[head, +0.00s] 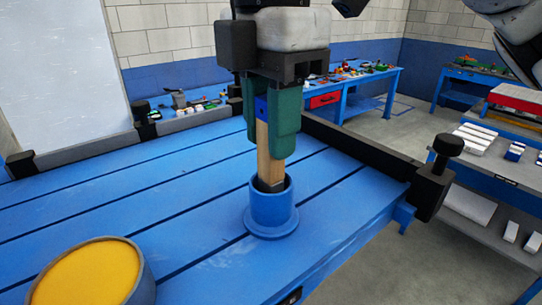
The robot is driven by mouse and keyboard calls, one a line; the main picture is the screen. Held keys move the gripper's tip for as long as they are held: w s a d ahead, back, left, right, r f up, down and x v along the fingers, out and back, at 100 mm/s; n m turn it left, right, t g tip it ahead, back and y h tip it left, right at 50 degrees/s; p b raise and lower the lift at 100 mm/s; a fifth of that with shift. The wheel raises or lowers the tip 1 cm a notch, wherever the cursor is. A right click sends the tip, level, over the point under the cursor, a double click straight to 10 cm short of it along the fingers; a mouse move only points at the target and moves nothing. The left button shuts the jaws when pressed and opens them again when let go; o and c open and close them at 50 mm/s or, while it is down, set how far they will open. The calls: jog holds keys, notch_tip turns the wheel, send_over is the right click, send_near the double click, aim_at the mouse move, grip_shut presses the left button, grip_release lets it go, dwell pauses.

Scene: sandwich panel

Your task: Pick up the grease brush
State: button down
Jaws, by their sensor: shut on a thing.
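The grease brush (263,150) stands upright, with a wooden handle, a blue band near the top and a dark lower end. Its lower end is inside or just above the mouth of a blue round holder (270,216) on the blue table; I cannot tell how deep it sits. My gripper (275,130), with green fingers, comes down from above and is shut on the upper part of the brush. The fingers hide part of the handle.
A round tub of yellow grease (90,278) stands at the front left of the blue slotted table (150,200). Black rails and a knob (449,144) edge the table's back and right side. Other workbenches (358,88) stand behind. The table's middle left is clear.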

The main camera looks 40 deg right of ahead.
jog(key=shift+r, duration=0.15)
notch_tip(320, 180, up, 10)
jog(key=shift+f+b, duration=0.1)
jog(key=shift+b, duration=0.2)
dwell(2.6)
